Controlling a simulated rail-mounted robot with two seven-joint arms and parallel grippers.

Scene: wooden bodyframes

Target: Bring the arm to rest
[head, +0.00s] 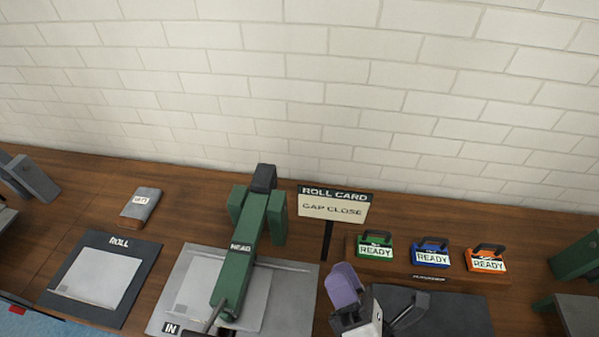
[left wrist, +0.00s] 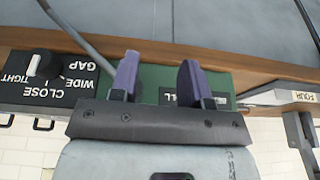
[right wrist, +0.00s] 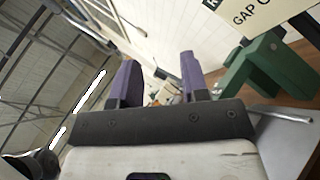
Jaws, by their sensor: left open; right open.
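My right gripper (head: 344,288) is at the bottom of the head view, just right of the green press, with its purple fingers raised. In the right wrist view its two purple fingers (right wrist: 158,82) are apart with nothing between them. My left gripper does not show clearly in the head view. In the left wrist view its purple fingers (left wrist: 157,78) are apart and empty, in front of a green panel.
The green head press (head: 245,250) stands near my right gripper, beside a roll card sign (head: 333,205) reading "GAP CLOSE". Green, blue (head: 430,255) and orange READY blocks sit at the right. A gap dial (left wrist: 42,68) shows in the left wrist view.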

